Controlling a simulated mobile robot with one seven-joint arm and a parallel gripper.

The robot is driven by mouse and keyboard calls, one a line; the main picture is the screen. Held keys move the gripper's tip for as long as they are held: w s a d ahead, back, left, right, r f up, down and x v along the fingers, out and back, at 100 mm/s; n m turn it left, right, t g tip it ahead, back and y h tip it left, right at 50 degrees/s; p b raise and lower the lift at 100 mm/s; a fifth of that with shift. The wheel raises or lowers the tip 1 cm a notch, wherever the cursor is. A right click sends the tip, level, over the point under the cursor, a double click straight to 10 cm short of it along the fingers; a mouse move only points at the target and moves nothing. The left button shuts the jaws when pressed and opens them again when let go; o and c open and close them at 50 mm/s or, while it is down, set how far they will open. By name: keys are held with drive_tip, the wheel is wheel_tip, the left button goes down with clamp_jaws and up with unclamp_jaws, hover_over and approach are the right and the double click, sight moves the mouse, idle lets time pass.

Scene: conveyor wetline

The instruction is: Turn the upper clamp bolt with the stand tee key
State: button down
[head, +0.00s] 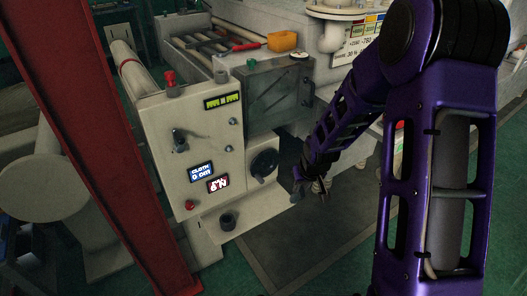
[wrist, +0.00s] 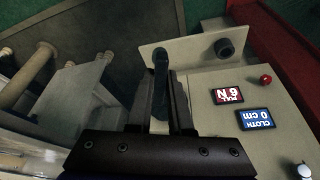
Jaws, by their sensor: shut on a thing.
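My gripper (head: 309,188) is right of the control panel and its black round knob (head: 265,164). In the wrist view my gripper (wrist: 160,88) is shut on a dark, narrow bar-like thing (wrist: 160,65), which sticks up between the two fingers. I cannot tell for sure whether this is the tee key; its far end is not clear. Small silver bolt-like heads show on the panel, an upper one (head: 232,121) and a lower one (head: 229,148). I cannot tell which is the upper clamp bolt.
The pale panel (head: 155,120) carries a blue cloth display (head: 201,172) reading 0 cm and a red pull display (head: 218,184) reading 6 N. A black cup (head: 228,220) stands below. A red post (head: 90,130) is at left. Tools and a yellow block (head: 282,41) lie behind.

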drive_tip(key=w+a+n+t+y+b, duration=0.1)
drive_tip(key=w+a+n+t+y, duration=0.1)
drive_tip(key=w+a+t+y, duration=0.15)
drive_tip(key=w+a+r+n+t+y+b, duration=0.2)
drive_tip(key=w+a+r+t+y+b, duration=0.1)
drive_tip(key=a+r+t+y, duration=0.2)
drive_tip(key=a+r+t, duration=0.2)
drive_tip(key=a+r, duration=0.1)
drive_tip(key=r, duration=0.1)
drive_tip(key=shift+a+r, duration=0.35)
drive_tip(key=shift+r, duration=0.05)
drive_tip(key=shift+f+t+b, duration=0.1)
drive_tip(key=shift+t+b, duration=0.15)
drive_tip(key=shift+b, duration=0.1)
drive_tip(key=shift+x, duration=1.1)
drive_tip(key=shift+x, duration=1.1)
